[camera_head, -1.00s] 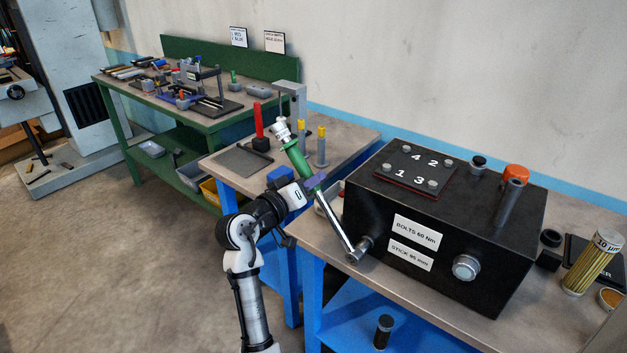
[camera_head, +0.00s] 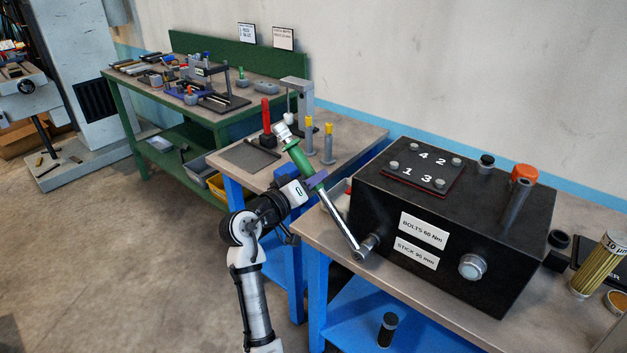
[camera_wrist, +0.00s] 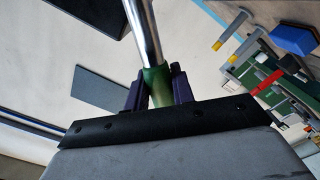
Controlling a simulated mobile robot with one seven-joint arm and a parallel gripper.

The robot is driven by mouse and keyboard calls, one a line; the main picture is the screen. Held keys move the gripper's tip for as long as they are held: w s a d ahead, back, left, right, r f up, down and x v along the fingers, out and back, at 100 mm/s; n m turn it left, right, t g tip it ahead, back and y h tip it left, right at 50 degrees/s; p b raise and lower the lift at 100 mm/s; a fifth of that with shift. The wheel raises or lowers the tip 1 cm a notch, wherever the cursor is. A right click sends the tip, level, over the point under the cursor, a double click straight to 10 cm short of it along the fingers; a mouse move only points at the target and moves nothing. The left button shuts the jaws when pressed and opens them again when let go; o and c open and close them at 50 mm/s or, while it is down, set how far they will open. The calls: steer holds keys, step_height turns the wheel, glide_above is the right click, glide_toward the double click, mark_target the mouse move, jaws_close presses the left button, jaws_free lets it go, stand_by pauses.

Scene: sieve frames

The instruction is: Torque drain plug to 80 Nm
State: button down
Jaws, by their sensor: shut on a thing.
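A torque wrench with a green grip (camera_head: 300,161) and a long chrome shaft (camera_head: 337,219) slants down to the right. My gripper (camera_head: 316,182) is shut on the wrench near the lower end of the green grip. The wrist view shows my gripper's dark fingers (camera_wrist: 159,88) on both sides of the green grip (camera_wrist: 158,86), with the chrome shaft (camera_wrist: 144,32) beyond. The wrench head (camera_head: 361,252) is at the lower left of the black tank's front face and appears to sit on a fitting there. The drain plug itself is hidden by the head.
The black tank (camera_head: 440,255) carries labels "BOLTS 60 Nm" and "STICK 95 mm", a numbered top plate (camera_head: 425,168) and an orange cap (camera_head: 524,173). A filter cartridge (camera_head: 599,264) stands at right. Another blue bench (camera_head: 345,143) with upright tools is behind my gripper.

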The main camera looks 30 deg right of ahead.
steer(key=shift+s+r, duration=0.1)
steer(key=shift+r, duration=0.1)
steer(key=shift+s+d+r+m, duration=0.2)
steer(key=shift+s+r+m, duration=0.3)
steer(key=shift+s+d+r, duration=0.1)
steer(key=shift+s+r, duration=0.05)
stand_by(0.3)
steer(key=shift+s+d+r+m, duration=0.1)
steer(key=shift+s+r+m, duration=0.1)
steer(key=shift+s+m, duration=0.1)
steer(key=shift+w+f, duration=0.1)
steer(key=shift+w, duration=0.05)
steer(key=shift+w+a+f+n, duration=0.2)
steer(key=shift+w+f+n, duration=0.1)
steer(key=shift+w+n, duration=0.1)
steer(key=shift+a, duration=0.15)
stand_by(0.3)
